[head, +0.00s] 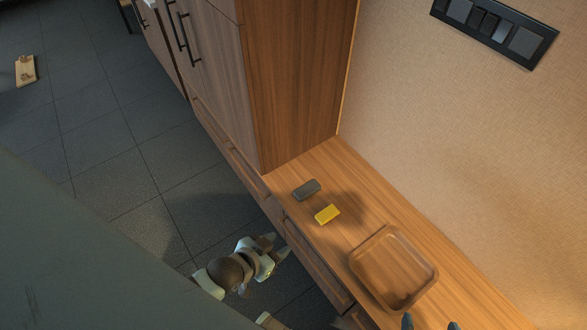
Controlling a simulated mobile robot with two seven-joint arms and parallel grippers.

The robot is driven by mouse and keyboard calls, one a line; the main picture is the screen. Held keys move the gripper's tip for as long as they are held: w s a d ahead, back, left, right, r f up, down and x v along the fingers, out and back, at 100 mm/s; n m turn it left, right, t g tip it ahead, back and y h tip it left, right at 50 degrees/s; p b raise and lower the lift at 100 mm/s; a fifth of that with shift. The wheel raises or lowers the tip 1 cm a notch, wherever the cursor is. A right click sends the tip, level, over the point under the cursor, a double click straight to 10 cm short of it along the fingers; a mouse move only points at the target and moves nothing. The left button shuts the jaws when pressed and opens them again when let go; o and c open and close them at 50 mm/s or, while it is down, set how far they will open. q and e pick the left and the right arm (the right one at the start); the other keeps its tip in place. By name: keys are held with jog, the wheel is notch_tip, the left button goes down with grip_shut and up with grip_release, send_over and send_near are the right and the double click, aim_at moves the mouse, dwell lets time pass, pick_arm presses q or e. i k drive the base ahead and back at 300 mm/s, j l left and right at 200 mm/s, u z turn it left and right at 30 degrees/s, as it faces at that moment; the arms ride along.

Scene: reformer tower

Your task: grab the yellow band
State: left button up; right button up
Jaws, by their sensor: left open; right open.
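The yellow band (327,214) looks like a small yellow block lying flat on the wooden counter, near its front edge. My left gripper (276,246) is open and empty. It is to the left of the yellow band in the picture, off the counter's front edge and apart from the band. My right gripper (431,323) shows only as two dark fingertips at the bottom edge, spread apart, below the wooden tray. The rest of it is out of frame.
A dark grey block (306,190) lies just behind the yellow band. A square wooden tray (358,266) sits to the right on the counter (462,285). A tall wooden cabinet (300,80) stands at the counter's far end. A wall with a black switch panel (495,28) borders the right.

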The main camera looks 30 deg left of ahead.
aim_at(330, 212)
jog(key=u, duration=0.5)
jog(key=i+j+z, duration=0.1)
jog(key=j, duration=0.25)
jog(key=i+j+z, duration=0.1)
jog(key=i+j, duration=0.15)
jog(key=i+j+z, duration=0.1)
jog(key=j, duration=0.4)
jog(key=i+j+z, duration=0.1)
jog(key=j, duration=0.3)
jog(key=i+j+z, duration=0.1)
jog(key=j, duration=0.3)
jog(key=i, duration=0.1)
